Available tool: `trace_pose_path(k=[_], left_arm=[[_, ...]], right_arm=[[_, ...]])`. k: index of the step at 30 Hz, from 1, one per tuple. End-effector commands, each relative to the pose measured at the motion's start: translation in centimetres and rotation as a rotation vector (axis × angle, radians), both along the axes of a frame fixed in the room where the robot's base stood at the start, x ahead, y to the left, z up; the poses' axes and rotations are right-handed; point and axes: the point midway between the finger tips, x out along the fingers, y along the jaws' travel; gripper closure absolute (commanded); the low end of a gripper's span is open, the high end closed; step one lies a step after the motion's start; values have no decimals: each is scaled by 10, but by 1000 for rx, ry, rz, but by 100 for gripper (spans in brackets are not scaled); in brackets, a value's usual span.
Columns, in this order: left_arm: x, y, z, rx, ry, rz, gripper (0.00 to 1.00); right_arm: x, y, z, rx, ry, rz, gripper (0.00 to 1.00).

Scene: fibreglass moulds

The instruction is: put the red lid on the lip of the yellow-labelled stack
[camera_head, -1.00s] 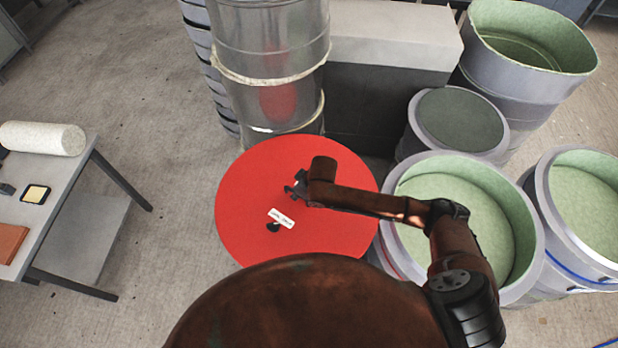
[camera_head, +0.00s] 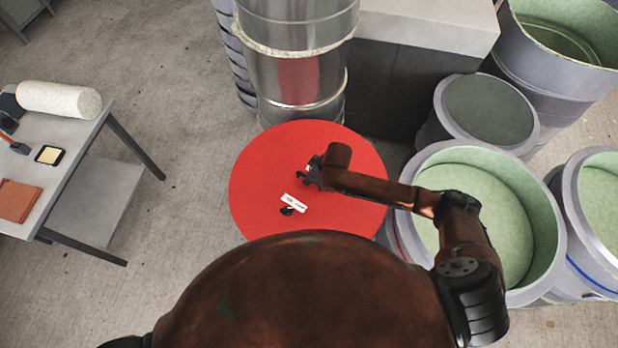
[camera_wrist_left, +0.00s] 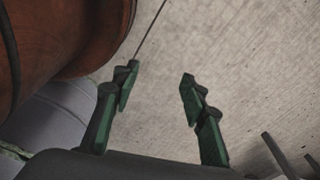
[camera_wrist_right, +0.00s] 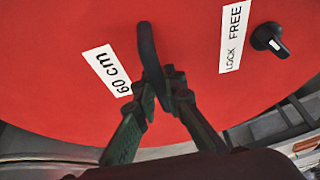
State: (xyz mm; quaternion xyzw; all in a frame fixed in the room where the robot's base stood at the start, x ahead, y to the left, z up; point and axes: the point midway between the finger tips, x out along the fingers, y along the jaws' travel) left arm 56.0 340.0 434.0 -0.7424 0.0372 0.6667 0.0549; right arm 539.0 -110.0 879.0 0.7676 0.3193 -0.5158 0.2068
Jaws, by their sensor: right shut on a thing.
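The red lid (camera_head: 262,190) is a large flat disc in front of my body in the head view. My right gripper (camera_head: 308,174) is over it. In the right wrist view my right gripper (camera_wrist_right: 160,88) is shut on the lid's dark handle (camera_wrist_right: 148,45), beside a "60 cm" label (camera_wrist_right: 107,72). A black knob (camera_wrist_right: 268,40) sits near the "LOCK FREE" label (camera_wrist_right: 234,37). My left gripper (camera_wrist_left: 157,92) is open and empty over the floor in the left wrist view. I see no yellow label, so I cannot tell which stack is the yellow-labelled one.
Green-lined round moulds (camera_head: 551,230) stand at the right, one close beside the lid. A shiny metal cylinder (camera_head: 298,30) and a grey block (camera_head: 430,25) stand behind the lid. A table (camera_head: 75,150) with a white roll (camera_head: 58,100) is at the left. Floor between is bare.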

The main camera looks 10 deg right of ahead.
Motion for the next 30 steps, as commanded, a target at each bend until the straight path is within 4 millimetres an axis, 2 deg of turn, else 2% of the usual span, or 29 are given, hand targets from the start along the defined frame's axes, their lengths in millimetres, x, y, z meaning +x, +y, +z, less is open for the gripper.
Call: trace_pose_path(k=[3,15,30], left_arm=[[-1,0,-16,0,2,0,60],[-17,1,-50,1,25,2,60],[-17,0,-52,1,24,2,60]], right_arm=[[2,2,-12,3,-6,2,100],[2,2,-39,3,-5,3,100],[2,2,-40,3,-6,2,100]])
